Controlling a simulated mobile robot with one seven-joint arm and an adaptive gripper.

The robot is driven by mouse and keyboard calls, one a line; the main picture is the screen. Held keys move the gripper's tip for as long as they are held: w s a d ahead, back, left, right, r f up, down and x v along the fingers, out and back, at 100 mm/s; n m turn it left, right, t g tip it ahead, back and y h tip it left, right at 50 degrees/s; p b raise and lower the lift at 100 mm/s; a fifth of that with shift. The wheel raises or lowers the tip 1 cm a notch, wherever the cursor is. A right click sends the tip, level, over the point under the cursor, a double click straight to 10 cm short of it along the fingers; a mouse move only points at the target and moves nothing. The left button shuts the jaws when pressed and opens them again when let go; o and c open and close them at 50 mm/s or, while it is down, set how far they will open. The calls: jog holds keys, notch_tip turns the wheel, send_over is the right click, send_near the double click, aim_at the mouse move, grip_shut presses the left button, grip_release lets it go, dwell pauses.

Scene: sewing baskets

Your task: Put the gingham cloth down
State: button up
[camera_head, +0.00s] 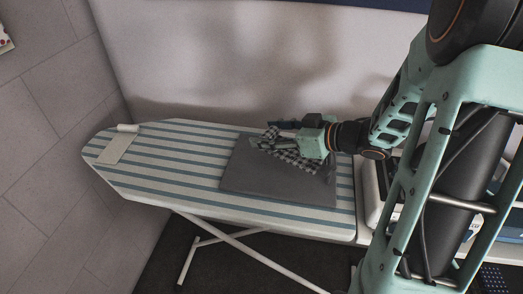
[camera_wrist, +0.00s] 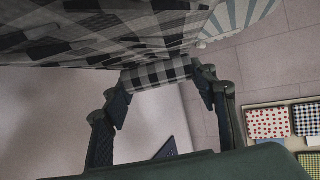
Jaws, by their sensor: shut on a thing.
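The gingham cloth (camera_head: 290,156), black, grey and white checks, hangs bunched from my gripper (camera_head: 274,126) over a grey mat (camera_head: 245,179) on the striped ironing board. In the wrist view my gripper (camera_wrist: 160,82) is shut on the cloth (camera_wrist: 158,73), with a fold of it between the two fingers. More of the cloth spreads across the upper left of that view. From the head view I cannot tell whether its lower edge touches the mat.
The ironing board (camera_head: 165,172) has blue and white stripes and stands against a pale wall. A small white item (camera_head: 118,147) lies at its left end. The board's left half is mostly clear. In the wrist view, patterned cloths (camera_wrist: 267,122) sit in compartments at the right.

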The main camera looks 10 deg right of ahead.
aim_at(297, 154)
jog(key=a+f, duration=0.1)
jog(key=w+f, duration=0.1)
jog(key=shift+w+a+f+b, duration=0.2)
jog(key=shift+a+f+b, duration=0.1)
jog(key=shift+a, duration=0.05)
jog(key=shift+w+a+f+b, duration=0.1)
jog(key=shift+f+b, duration=0.35)
jog(key=shift+f, duration=1.2)
jog(key=shift+f, duration=0.15)
jog(key=o, duration=1)
jog(key=shift+o, duration=0.2)
jog(key=shift+d+r, duration=0.2)
jog(key=shift+r, duration=0.1)
jog(key=p+v, duration=0.2)
jog(key=v, duration=0.9)
jog(key=shift+s+d, duration=0.2)
jog(key=shift+s, duration=0.15)
